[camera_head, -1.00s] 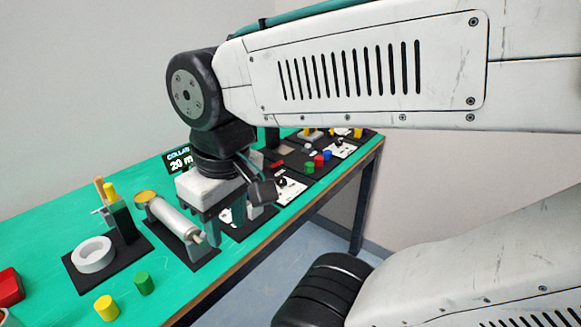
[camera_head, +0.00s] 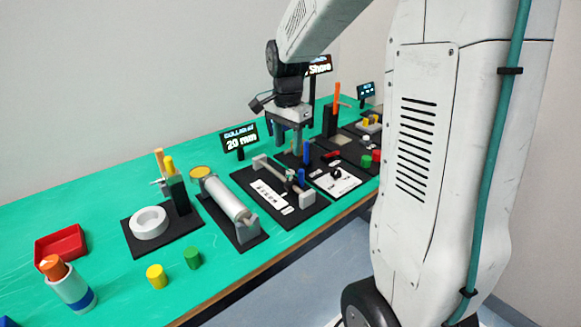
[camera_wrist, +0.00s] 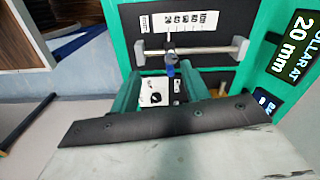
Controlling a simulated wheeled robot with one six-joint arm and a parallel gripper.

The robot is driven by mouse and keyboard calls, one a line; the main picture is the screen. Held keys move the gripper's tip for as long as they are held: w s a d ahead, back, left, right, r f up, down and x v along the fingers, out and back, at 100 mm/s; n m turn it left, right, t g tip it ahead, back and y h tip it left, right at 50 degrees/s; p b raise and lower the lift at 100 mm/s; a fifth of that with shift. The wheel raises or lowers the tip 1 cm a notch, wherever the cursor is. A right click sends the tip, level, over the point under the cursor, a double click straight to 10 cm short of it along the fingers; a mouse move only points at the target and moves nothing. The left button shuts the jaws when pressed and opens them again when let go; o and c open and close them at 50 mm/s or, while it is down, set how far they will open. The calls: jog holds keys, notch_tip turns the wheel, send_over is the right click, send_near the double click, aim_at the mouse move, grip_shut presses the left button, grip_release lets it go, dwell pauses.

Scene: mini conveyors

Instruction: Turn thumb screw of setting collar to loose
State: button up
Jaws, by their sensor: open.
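The setting collar (camera_wrist: 170,47) sits on a pale rod (camera_wrist: 205,50) between two end blocks in the wrist view, beside a white printed scale (camera_wrist: 180,22). Its blue thumb screw (camera_wrist: 170,70) points toward my gripper (camera_wrist: 160,82). The fingers are open, and the screw appears between and beyond their tips without visible contact. In the head view, my gripper (camera_head: 289,142) hangs behind the collar's black base (camera_head: 302,212). The sign (camera_head: 239,141) reads collar at 20 mm.
A silver cylinder fixture (camera_head: 228,200) and a white ring (camera_head: 149,223) stand left of the collar station. Right of it is a white panel with a black knob (camera_head: 336,174). Yellow (camera_head: 156,276) and green (camera_head: 192,258) pegs stand near the front edge. A red tray (camera_head: 61,245) lies far left.

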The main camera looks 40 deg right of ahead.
aim_at(291, 172)
jog(key=w+d+f+m, duration=0.2)
jog(key=f, duration=0.1)
jog(key=shift+w+d, duration=0.2)
jog(key=shift+d, duration=0.2)
notch_tip(291, 172, down, 8)
jog(key=shift+r, duration=0.25)
jog(key=c, duration=1)
